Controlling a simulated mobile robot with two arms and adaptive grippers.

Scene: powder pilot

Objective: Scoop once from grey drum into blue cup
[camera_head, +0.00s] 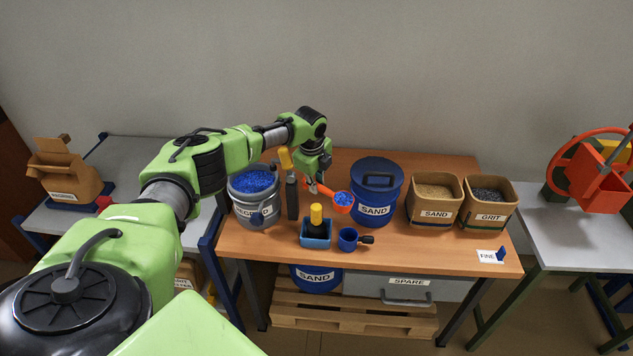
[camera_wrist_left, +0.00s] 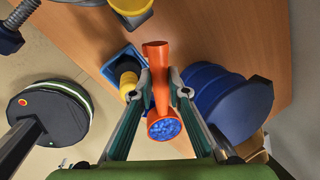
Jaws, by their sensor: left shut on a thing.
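My left gripper (camera_head: 314,188) is shut on an orange scoop (camera_head: 325,190), held above the table between the grey drum and the lidded blue drum. The scoop's bowl is filled with blue granules and shows in the left wrist view (camera_wrist_left: 165,128), with the handle between the fingers of my left gripper (camera_wrist_left: 163,90). The grey drum (camera_head: 256,214) stands open at the left, full of blue granules. The small blue cup (camera_head: 347,240) with a dark handle stands near the table's front, below the scoop in the picture; its inside is hard to make out. My right gripper is out of view.
A blue tub (camera_head: 316,244) holding a yellow-topped tool stands left of the cup. A lidded blue SAND drum (camera_head: 376,195) is close right of the scoop. SAND (camera_head: 434,207) and GRIT (camera_head: 488,212) bins stand farther right. The table's front right is mostly clear.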

